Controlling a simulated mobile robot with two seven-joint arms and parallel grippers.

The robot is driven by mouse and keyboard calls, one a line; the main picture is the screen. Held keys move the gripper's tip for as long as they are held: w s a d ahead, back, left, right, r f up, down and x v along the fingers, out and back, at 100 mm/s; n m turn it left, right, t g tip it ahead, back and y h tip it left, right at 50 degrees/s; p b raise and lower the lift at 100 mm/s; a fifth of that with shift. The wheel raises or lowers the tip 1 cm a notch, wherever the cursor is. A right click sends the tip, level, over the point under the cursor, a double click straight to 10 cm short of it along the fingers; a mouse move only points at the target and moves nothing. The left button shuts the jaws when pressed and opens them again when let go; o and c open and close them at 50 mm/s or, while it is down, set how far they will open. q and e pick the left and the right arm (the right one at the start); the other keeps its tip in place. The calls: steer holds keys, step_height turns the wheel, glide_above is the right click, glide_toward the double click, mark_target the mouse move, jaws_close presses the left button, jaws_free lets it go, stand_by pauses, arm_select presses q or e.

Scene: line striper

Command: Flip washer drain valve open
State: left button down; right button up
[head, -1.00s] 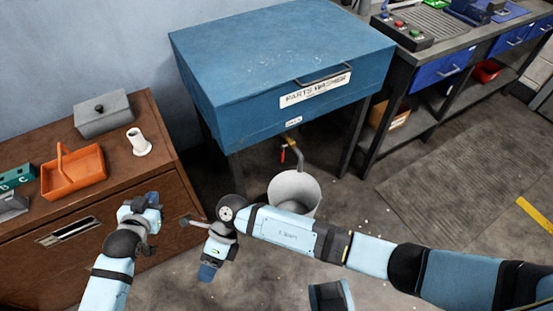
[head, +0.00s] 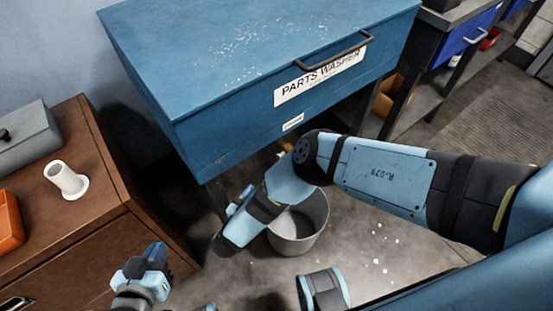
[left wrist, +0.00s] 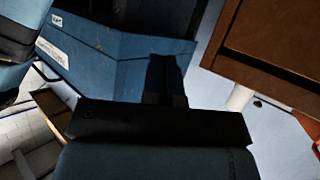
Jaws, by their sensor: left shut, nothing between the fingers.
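The blue parts washer (head: 235,110) stands in the middle of the head view. A small brass part of its drain pipe and valve (head: 285,145) shows under its front edge; my right arm hides the rest, with the red handle out of sight. My left gripper (head: 154,254) is shut and empty, low beside the brown cabinet, left of and apart from the valve. In the left wrist view its dark fingers (left wrist: 166,75) are together in front of the washer. My right gripper (head: 238,203) is partly hidden behind its wrist, below the washer's front; its jaws are unclear.
A grey bucket (head: 310,222) stands on the floor under the drain, partly behind my right arm. The brown cabinet (head: 110,240) at left carries a white flanged cylinder (head: 68,180), a grey box (head: 30,145) and an orange tray (head: 8,222). The floor right of the bucket is mostly clear.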

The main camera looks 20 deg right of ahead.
arm_select(q)
steer(key=w+d+r+t+h+b, duration=0.2)
steer(key=d+r+t+h+b, duration=0.3)
steer(key=r+b, duration=0.35)
arm_select(e)
steer(key=b+x, duration=0.1)
steer(key=x, duration=0.2)
steer(key=b+x, duration=0.2)
steer(key=x, duration=0.2)
steer(key=b+x, duration=0.2)
steer(key=x, duration=0.2)
steer(key=shift+w+d+f, duration=0.1)
steer(key=shift+d+f, duration=0.15)
steer(key=shift+f, duration=0.15)
arm_select(q)
step_height(320, 180, down, 6)
steer(key=w+a+m+g+b, duration=0.1)
steer(key=w+m+b, duration=0.1)
steer(key=m+b, duration=0.3)
steer(key=shift+w+b, duration=0.3)
steer(key=shift+b, duration=0.1)
arm_select(e)
steer(key=shift+w+d+r, duration=0.4)
steer(key=shift+w+d, duration=0.15)
steer(key=shift+d, duration=0.2)
jaws_close()
